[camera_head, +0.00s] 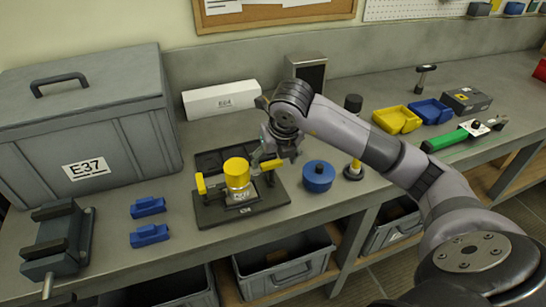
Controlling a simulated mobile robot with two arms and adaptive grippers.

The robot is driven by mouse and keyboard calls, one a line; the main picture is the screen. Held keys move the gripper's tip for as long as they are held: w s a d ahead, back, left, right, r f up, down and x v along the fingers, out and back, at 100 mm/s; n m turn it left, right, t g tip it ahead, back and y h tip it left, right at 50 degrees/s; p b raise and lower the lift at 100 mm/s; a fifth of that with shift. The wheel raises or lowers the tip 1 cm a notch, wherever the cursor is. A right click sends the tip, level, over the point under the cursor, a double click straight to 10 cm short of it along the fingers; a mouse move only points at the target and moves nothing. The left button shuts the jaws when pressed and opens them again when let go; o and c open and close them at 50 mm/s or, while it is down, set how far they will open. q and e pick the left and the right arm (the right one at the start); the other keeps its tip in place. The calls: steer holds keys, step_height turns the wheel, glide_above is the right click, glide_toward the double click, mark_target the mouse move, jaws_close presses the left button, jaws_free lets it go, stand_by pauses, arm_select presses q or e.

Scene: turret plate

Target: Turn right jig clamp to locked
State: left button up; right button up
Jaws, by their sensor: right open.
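The jig is a dark plate (213,212) on the bench with a yellow-topped cylinder (237,174) standing at its middle. A left clamp with a yellow handle (201,184) stands upright at the plate's left side. The right jig clamp has a yellow handle (271,164) that points sideways, to the right of the cylinder. My right gripper (260,158) is open, just above and beside this handle. Whether its fingers touch the handle I cannot tell, as the gripper partly hides the clamp. My left gripper is not in view.
A blue round part (318,178) and a black-and-yellow tool (354,170) stand right of the jig. Blue blocks (150,235) and a grey vise (57,240) are left. A large grey case (80,115) and white box (221,100) stand behind. Bare bench lies in front.

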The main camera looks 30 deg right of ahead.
steer(key=shift+x, duration=0.85)
steer(key=shift+c, duration=0.2)
steer(key=c, duration=1.1)
